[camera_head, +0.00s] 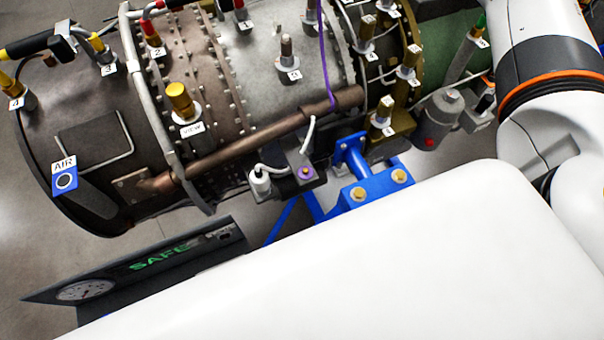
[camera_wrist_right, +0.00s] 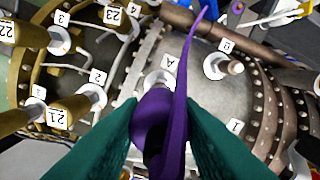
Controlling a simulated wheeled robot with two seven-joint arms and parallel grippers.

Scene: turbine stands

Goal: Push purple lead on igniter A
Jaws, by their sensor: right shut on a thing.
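In the right wrist view my right gripper (camera_wrist_right: 162,130) is shut on the end of the purple lead (camera_wrist_right: 180,85), between its two green fingers. The lead's thick purple end lies in front of igniter A, whose label (camera_wrist_right: 170,63) shows just beyond it. The igniter's tip is hidden behind the lead's end, so I cannot tell whether the end is on it or just above it. In the head view the purple lead (camera_head: 323,55) runs up past the top edge. Neither gripper is in the head view.
The turbine casing (camera_head: 260,50) carries several labelled posts and pipes close around. In the wrist view another igniter (camera_wrist_right: 230,68) stands right of A, and numbered fittings (camera_wrist_right: 92,97) stand left. A SAFE panel (camera_head: 160,260) and blue stand (camera_head: 375,188) are below the casing.

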